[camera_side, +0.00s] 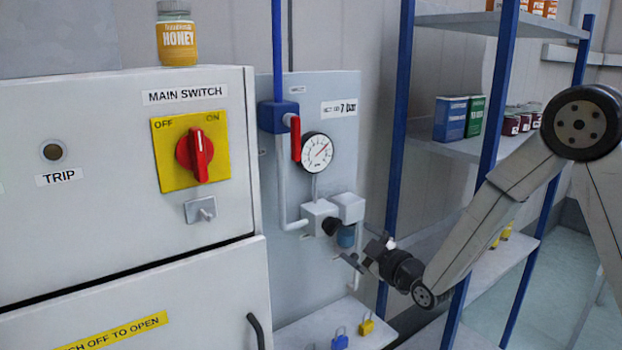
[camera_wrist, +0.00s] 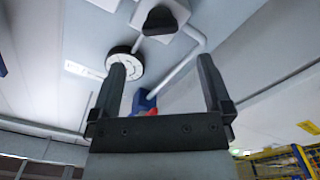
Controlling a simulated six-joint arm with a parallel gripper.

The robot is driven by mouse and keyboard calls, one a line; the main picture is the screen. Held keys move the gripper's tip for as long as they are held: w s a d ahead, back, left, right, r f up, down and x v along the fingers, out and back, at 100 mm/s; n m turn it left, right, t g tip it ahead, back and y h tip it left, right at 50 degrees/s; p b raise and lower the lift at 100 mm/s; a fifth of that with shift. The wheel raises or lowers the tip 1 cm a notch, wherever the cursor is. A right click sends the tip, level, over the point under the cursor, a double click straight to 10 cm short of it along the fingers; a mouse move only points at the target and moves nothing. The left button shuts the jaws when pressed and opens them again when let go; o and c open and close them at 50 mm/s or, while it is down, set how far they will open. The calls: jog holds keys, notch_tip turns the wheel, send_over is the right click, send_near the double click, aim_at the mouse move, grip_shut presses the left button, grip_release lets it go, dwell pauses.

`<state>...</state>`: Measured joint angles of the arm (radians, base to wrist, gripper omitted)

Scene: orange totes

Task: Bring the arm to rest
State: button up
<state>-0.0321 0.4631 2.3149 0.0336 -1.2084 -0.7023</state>
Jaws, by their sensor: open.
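My gripper (camera_side: 362,253) is at the lower right of the grey gauge panel (camera_side: 335,100) in the side view, below and right of a black knob (camera_side: 331,226). In the wrist view my gripper (camera_wrist: 162,75) has its two dark fingers wide apart with nothing between them. The white dial gauge (camera_wrist: 122,60) shows behind the left finger, and the black knob (camera_wrist: 160,20) is above, beyond the fingertips. Whether my gripper touches anything on the panel is hard to tell.
A cabinet (camera_side: 100,210) with a red rotary switch (camera_side: 194,155) stands at the left, with a honey jar (camera_side: 177,40) on top. Blue-posted shelving (camera_side: 490,110) stands behind my arm. Two padlocks, blue (camera_side: 340,338) and yellow (camera_side: 366,325), are on a ledge below my gripper.

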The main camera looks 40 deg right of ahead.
jog(key=s+f+m+g, duration=0.4)
jog(key=s+g, duration=0.3)
jog(key=s, duration=0.3)
jog(key=s+d+f+m+g, duration=0.1)
jog(key=s+f+m+g, duration=0.3)
jog(key=s+g, duration=0.4)
jog(key=s, duration=0.3)
jog(key=shift+f, duration=0.35)
dwell(1.5)
